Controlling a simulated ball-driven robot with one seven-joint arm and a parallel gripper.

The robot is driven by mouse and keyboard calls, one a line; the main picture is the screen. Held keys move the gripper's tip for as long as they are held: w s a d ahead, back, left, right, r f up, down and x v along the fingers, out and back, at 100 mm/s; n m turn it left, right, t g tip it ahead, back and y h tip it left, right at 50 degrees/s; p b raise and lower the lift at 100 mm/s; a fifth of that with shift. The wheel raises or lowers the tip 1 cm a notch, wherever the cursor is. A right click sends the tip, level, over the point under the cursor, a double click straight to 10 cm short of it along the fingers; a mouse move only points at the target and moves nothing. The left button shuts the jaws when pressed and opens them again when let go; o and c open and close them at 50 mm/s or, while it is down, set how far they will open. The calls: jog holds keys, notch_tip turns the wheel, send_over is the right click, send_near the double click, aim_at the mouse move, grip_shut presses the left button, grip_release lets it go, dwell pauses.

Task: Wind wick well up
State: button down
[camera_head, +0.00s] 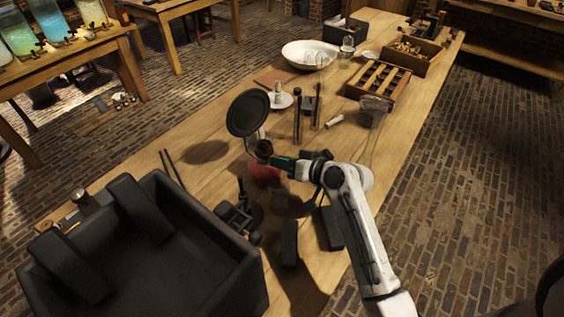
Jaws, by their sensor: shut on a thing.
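A small lamp with a red body (264,173) stands on the long wooden table. Its dark burner (263,147) sits on top, and a round black disc (248,113) rises behind it. My gripper (272,160) comes in from the right and is shut at the lamp's burner, on what looks like the wick knob. The knob is hidden by the fingers and too small to make out. The wick itself does not show.
A large black open box (145,262) fills the front left. Dark blocks (290,243) lie near the front edge. A glass chimney (375,122) stands right of the lamp. Beyond are bottles, a white basin (310,54) and a slotted wooden rack (379,80). Bare tabletop lies left of the lamp.

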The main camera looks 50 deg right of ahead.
jog(key=shift+d+f+m+t+y+b, duration=0.2)
jog(key=shift+m+t+y+b, duration=0.55)
jog(key=shift+m, duration=1.55)
jog(key=shift+a+f+m+t+y+b, duration=0.1)
jog(key=shift+f+m+t+y+b, duration=0.45)
jog(key=shift+m, duration=1.75)
jog(key=shift+d+m+t+y+b, duration=0.15)
jog(key=shift+m+t+y+b, duration=0.55)
jog(key=shift+m, duration=1.6)
jog(key=shift+t+h, duration=0.3)
jog(key=shift+t, duration=0.3)
jog(key=c, duration=1)
grip_release()
